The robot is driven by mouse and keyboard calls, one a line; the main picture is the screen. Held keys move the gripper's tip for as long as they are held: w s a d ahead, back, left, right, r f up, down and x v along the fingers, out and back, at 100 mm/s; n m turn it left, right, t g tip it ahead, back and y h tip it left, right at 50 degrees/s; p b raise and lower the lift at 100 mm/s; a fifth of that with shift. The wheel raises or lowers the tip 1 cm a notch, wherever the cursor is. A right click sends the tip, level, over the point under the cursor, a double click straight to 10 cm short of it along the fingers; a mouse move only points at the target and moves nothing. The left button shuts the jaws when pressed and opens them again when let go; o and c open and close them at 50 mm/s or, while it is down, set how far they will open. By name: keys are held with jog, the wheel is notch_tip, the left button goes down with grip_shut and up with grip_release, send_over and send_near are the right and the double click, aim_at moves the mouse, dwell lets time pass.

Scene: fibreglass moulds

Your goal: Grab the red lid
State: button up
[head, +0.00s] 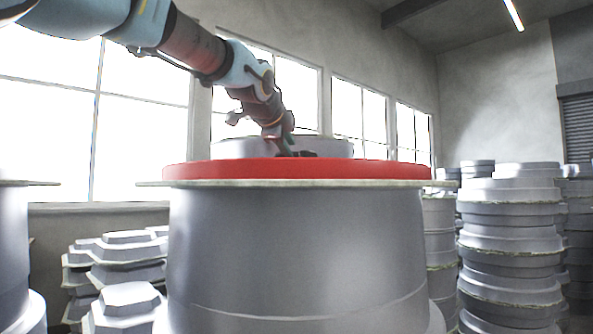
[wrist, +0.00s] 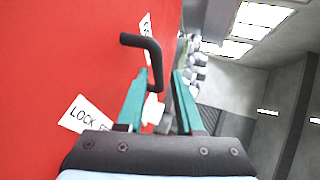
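The red lid (head: 300,171) lies flat on top of a large grey cylindrical mould (head: 300,240) in the head view. In the wrist view the red lid (wrist: 60,60) fills the left side. A bent black handle (wrist: 148,46) stands out from it, with its lower part between my fingertips. My gripper (wrist: 160,72) is open, its two teal fingers on either side of the handle with gaps visible. In the head view my gripper (head: 287,148) is low over the lid, near a dark handle (head: 303,154). Contact with the handle cannot be told.
White labels, one reading "LOCK" (wrist: 84,116), are on the lid. Stacked grey moulds (head: 512,240) stand at the right, and lower ones (head: 125,255) at the left. Another large grey mould (head: 12,240) is at the left edge. Windows (head: 50,120) line the back wall.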

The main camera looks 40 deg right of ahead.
aim_at(296, 153)
jog(key=p+x, duration=0.2)
jog(key=x, duration=0.1)
jog(key=shift+s+d+f, duration=0.1)
jog(key=shift+s+d, duration=0.1)
jog(key=shift+d, duration=0.3)
jog(key=shift+w+d+f, duration=0.3)
jog(key=shift+d+f, duration=0.05)
jog(key=shift+d, duration=0.1)
jog(key=shift+c, duration=0.3)
grip_shut()
jog(key=shift+r, duration=0.25)
